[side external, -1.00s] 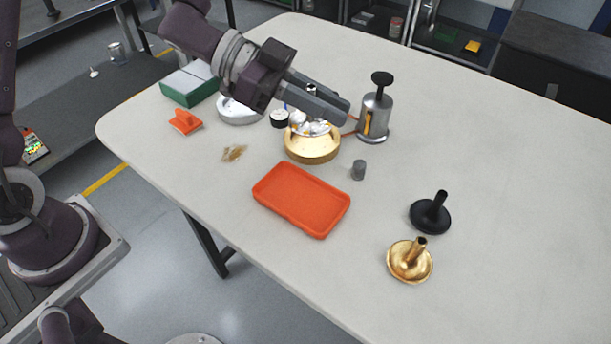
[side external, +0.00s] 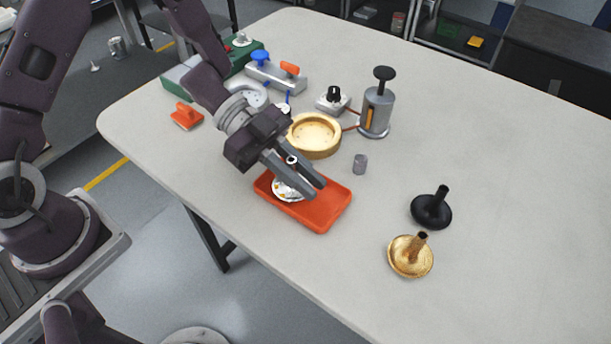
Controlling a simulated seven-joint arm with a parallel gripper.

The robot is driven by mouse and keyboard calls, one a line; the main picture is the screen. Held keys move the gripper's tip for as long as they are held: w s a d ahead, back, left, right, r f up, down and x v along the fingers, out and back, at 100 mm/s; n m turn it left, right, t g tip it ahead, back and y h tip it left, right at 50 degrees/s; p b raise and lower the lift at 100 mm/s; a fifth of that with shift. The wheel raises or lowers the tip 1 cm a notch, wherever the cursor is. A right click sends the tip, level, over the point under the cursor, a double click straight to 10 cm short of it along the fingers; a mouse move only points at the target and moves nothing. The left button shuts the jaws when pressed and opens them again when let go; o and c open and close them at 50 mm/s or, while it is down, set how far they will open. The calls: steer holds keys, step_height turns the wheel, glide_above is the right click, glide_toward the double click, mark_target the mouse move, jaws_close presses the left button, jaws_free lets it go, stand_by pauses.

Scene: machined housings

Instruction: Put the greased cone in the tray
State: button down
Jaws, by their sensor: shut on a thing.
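The greased cone (side external: 283,191) is silvery with pale and brownish patches, a wide round base and a short stem. My gripper (side external: 316,190) is shut on its stem, with the cone between the fingers. The cone is at the orange-red tray (side external: 322,217), over its left and middle part. I cannot tell whether its base touches the tray floor. The fingers hide part of the cone and of the tray.
An empty brass ring housing (side external: 315,136) stands behind the tray. A grey cylinder (side external: 360,164) and a steel pump can (side external: 376,112) stand to its right. A black cone (side external: 431,210) and a gold cone (side external: 409,258) lie farther right. The right tabletop is clear.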

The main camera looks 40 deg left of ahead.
steer(key=shift+f, duration=0.1)
steer(key=c, duration=1.4)
jaws_free()
